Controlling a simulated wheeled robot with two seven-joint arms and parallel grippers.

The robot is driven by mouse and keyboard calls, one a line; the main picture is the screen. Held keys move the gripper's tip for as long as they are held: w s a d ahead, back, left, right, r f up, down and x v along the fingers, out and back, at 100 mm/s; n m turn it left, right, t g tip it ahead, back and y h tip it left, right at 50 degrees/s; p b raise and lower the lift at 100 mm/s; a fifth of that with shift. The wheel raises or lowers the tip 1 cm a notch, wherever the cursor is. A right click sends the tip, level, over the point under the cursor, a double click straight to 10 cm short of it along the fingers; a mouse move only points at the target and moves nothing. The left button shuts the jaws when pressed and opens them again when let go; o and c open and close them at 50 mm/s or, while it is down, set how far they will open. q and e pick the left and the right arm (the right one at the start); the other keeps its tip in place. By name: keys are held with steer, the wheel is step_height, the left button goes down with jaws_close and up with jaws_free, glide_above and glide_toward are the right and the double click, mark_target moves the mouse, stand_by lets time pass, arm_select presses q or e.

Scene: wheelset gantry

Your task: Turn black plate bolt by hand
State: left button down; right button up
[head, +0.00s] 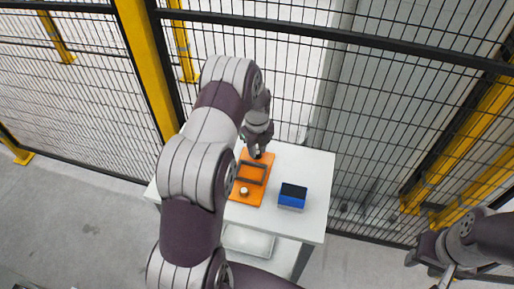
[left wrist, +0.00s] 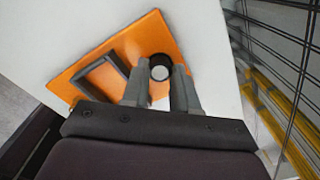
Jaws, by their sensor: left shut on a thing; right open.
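An orange plate (head: 246,197) lies on the white table and carries a dark rectangular frame (head: 251,173). My left gripper (head: 257,153) points down at the plate's far end. In the left wrist view my left gripper (left wrist: 162,80) is shut on a round black bolt (left wrist: 161,61) with a pale grey top, on the orange plate (left wrist: 158,30) beside the frame (left wrist: 91,69). In the head view the gripper mostly hides this bolt. My right gripper (head: 447,272) is open and empty, away from the table at the lower right.
A blue box with a black top (head: 292,197) stands on the white table (head: 314,190), right of the plate. A pale tray (head: 248,241) sits on a lower shelf. Yellow posts (head: 141,60) and black mesh fencing stand close behind the table.

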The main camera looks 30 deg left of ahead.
arm_select(q)
steer(key=shift+w+a+r+m, duration=0.1)
steer(key=shift+w+r+m, duration=0.15)
steer(key=shift+m, duration=0.35)
steer(key=c, duration=0.9)
jaws_free()
steer(key=shift+o, duration=0.2)
steer(key=shift+s+f, duration=0.1)
steer(key=shift+s, duration=0.1)
step_height(320, 180, up, 13)
steer(key=b, duration=0.1)
steer(key=shift+f+b, duration=0.15)
steer(key=shift+b, duration=0.25)
